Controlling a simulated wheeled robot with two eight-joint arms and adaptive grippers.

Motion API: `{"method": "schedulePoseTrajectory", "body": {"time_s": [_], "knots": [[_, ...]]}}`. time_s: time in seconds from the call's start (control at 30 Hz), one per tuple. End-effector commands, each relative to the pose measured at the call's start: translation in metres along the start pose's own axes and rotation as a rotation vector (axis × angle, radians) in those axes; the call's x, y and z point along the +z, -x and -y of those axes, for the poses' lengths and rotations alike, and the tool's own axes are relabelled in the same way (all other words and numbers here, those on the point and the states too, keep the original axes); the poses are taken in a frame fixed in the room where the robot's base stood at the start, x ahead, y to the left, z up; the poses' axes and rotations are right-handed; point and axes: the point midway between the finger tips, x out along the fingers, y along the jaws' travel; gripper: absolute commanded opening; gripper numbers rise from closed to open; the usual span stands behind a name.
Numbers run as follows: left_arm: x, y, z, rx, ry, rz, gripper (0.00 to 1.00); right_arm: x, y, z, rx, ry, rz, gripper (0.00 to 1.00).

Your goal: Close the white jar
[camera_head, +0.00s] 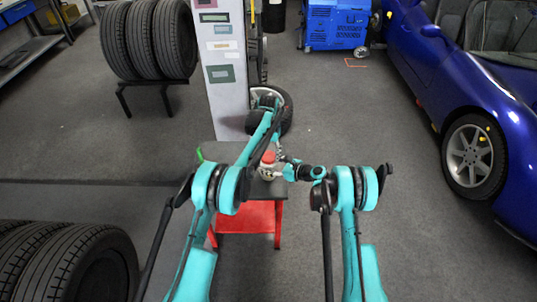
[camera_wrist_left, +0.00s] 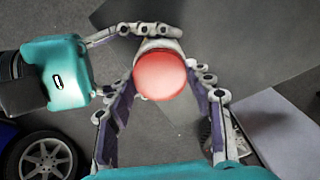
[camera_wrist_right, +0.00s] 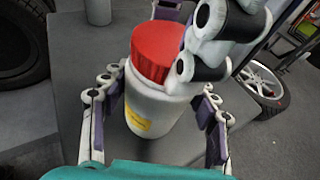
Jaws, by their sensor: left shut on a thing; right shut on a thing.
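The white jar (camera_wrist_right: 155,108) has a yellow label and is upright over the grey tabletop; I cannot tell whether its base touches it. The red lid (camera_wrist_right: 157,50) sits level on top of the jar; how tightly is not visible. The lid also shows from above in the left wrist view (camera_wrist_left: 160,76) and in the head view (camera_head: 268,157). My left gripper (camera_head: 272,150) comes from above, its fingers shut on the red lid. My right gripper (camera_head: 284,170) comes from the right side, its fingers shut on the jar's body. The fingers partly hide jar and lid.
The small table (camera_head: 245,218) has a grey top and a red frame. A grey cabinet (camera_head: 222,90) stands behind it. Tyres (camera_head: 60,262) are at the lower left, a blue car (camera_head: 455,95) at the right.

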Motion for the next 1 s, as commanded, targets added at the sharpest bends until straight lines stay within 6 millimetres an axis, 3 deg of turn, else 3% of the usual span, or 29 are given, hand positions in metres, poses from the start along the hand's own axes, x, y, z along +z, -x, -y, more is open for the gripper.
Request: {"method": "schedulePoseTrajectory", "body": {"time_s": [0.07, 0.1, 0.17, 0.57, 0.67, 1.0], "knots": [[0.0, -0.001, 0.0, 0.0, 0.002, 0.0, 0.17, 0.0, 0.0, 0.0, 0.0, 0.0, 0.0, 0.0], [0.0, -0.001, 0.0, 0.0, 0.002, 0.0, 0.6, 0.0, 0.0, 0.0, 0.0, 0.0, 0.0, 0.0], [0.0, 0.0, 0.0, 0.0, 0.003, 0.0, 0.75, 0.0, 0.0, 0.0, 0.0, 0.0, 0.0, 0.0], [0.0, 0.005, 0.0, 0.0, 0.004, 0.0, 0.76, 0.0, 0.0, 0.0, 0.0, 0.0, 0.0, 0.0], [0.0, 0.018, 0.0, 0.0, 0.005, 0.0, 0.76, 0.0, 0.0, 0.0, 0.0, 0.0, 0.0, 0.0], [0.0, 0.088, 0.0, 0.0, 0.004, 0.0, 0.76, 0.0, 0.0, 0.0, 0.0, 0.0, 0.0, 0.0]]}}
